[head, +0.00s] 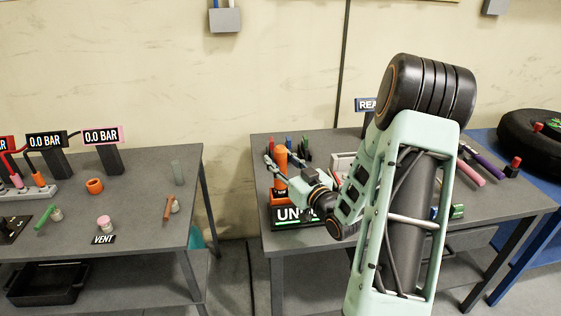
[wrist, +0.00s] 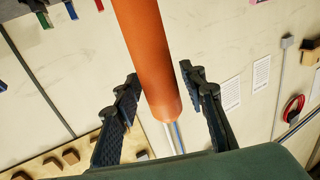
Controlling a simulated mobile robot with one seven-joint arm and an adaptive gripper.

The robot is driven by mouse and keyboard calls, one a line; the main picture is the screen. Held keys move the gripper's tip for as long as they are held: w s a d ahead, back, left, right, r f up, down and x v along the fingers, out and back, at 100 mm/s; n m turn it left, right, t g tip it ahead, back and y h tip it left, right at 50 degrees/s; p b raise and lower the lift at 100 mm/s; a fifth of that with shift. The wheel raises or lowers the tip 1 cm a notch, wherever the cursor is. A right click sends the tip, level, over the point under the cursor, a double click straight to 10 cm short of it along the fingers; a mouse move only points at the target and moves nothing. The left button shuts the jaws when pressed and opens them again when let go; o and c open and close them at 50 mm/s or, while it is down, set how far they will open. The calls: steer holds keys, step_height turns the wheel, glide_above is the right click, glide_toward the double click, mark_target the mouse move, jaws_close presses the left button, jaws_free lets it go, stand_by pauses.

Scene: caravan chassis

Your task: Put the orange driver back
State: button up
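The orange driver (head: 281,158) shows in the head view as an upright orange handle on the right-hand table, behind a black sign that reads "UN" in its visible part. In the wrist view its thick orange cylinder (wrist: 150,55) runs from the top edge to a rounded end between my fingers. My gripper (head: 282,163) is at the handle, with one finger on each side. In the wrist view my gripper (wrist: 163,100) is open, with a gap beside the cylinder on both sides. The driver's lower part is hidden in the head view.
Small red, blue and green pieces (head: 304,146) stand just behind the gripper. My arm hides the middle of this table. Pink and purple handled tools (head: 487,166) lie at its right. The left table (head: 130,200) holds gauges and small fittings, with a floor gap between.

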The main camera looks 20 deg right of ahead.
steer(key=shift+o, duration=0.4)
steer(key=shift+f, duration=0.2)
steer(key=shift+s+d, duration=0.1)
steer(key=shift+s, duration=0.25)
steer(key=s+d, duration=0.1)
steer(key=s, duration=1)
steer(key=shift+s, duration=0.15)
steer(key=shift+d+r, duration=0.1)
